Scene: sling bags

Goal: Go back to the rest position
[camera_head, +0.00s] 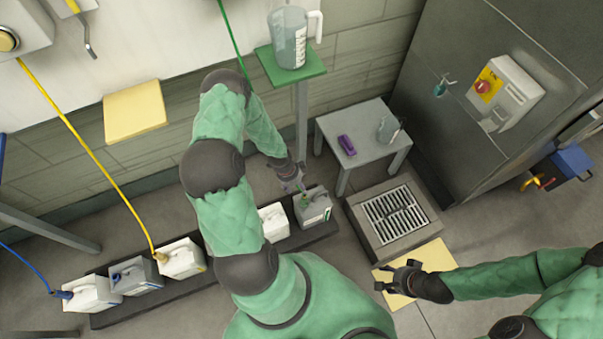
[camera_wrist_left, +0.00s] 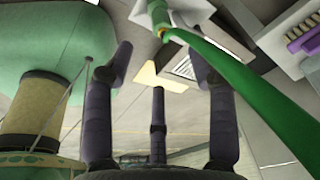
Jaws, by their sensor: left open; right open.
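My left gripper (camera_head: 291,184) is open above a grey canister (camera_head: 312,207) with a green fitting on top, at the right end of a dark low rack. In the left wrist view its spread fingers (camera_wrist_left: 158,85) hold nothing. A green hose (camera_wrist_left: 235,75) passes beside the right finger there, and a green fitting (camera_wrist_left: 158,18) shows just beyond the fingers. My right gripper (camera_head: 398,280) is open and empty above a yellow mat (camera_head: 432,258) at the lower right. My left arm hides part of the rack.
The rack (camera_head: 112,318) holds several canisters, some joined to yellow and blue hoses. A grey table (camera_head: 366,150) carries a purple brush (camera_head: 346,145) and a clear jug (camera_head: 388,129). A measuring jug (camera_head: 288,38) stands on a green shelf (camera_head: 270,68). A floor drain (camera_head: 395,217) lies beyond the mat.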

